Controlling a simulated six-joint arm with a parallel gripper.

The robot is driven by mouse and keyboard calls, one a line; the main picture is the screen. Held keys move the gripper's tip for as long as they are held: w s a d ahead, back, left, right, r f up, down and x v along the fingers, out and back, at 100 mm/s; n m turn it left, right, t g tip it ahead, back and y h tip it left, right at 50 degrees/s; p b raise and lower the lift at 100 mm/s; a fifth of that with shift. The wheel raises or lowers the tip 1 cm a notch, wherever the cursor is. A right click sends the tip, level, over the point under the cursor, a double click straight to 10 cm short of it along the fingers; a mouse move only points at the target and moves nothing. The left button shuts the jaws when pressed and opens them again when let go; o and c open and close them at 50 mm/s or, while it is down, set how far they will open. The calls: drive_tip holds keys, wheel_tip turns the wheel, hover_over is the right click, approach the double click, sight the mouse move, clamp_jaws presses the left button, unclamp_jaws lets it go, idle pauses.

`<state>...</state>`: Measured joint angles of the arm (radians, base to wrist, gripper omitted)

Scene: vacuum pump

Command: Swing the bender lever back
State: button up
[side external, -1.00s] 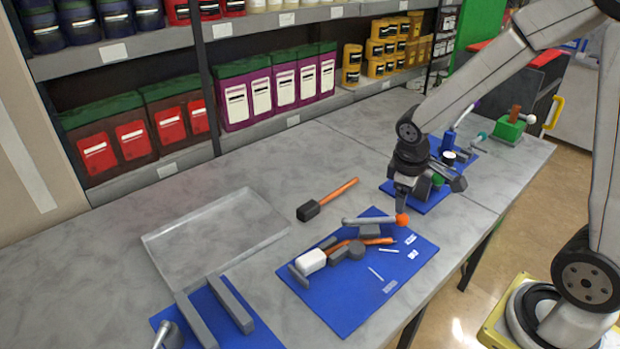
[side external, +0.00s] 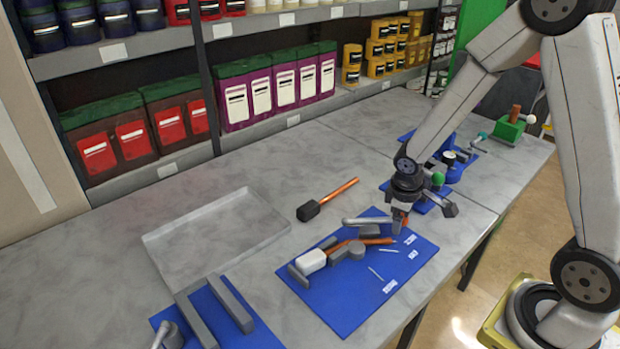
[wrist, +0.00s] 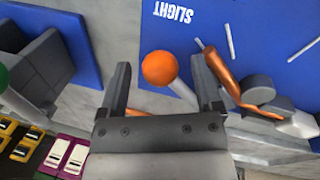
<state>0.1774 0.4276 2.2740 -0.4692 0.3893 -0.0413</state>
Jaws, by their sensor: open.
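The bender lever (side external: 365,221) is a grey rod with an orange ball knob, lying over the bender on a blue board (side external: 345,310). In the side view my gripper (side external: 399,222) hangs at the knob end and hides most of the knob. In the wrist view the orange knob (wrist: 159,68) sits between my two open fingers (wrist: 160,66), with a gap visible on both sides. The lever's rod runs from the knob down to the right. A copper pipe (side external: 375,241) lies along the bender beside the grey blocks and a white block (side external: 312,260).
Another blue board with grey bars (side external: 231,305) is at the front left. A fixture with a green knob (side external: 438,179) stands close behind my gripper. Shelves line the back.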

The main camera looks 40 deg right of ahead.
drive_tip(key=shift+f, duration=0.1)
clamp_jaws()
idle(0.3)
drive_tip(key=shift+w, duration=0.15)
drive_tip(key=shift+w+d+n, duration=0.25)
drive_tip(key=shift+w+n, duration=0.25)
drive_tip(key=shift+w, duration=0.05)
drive_tip(key=shift+w+d+n, duration=0.2)
drive_tip(key=shift+w+n, duration=0.3)
drive_tip(key=shift+w+d+n+t, duration=0.15)
drive_tip(key=shift+w+n+t, duration=0.25)
drive_tip(key=shift+w+n, duration=0.65)
drive_tip(key=shift+w+n+y, duration=0.3)
drive_tip(key=shift+w+n, duration=0.65)
drive_tip(key=shift+w, duration=0.25)
drive_tip(key=shift+w+a+n, duration=0.2)
drive_tip(key=shift+w+n, duration=0.8)
drive_tip(key=shift+w, duration=0.25)
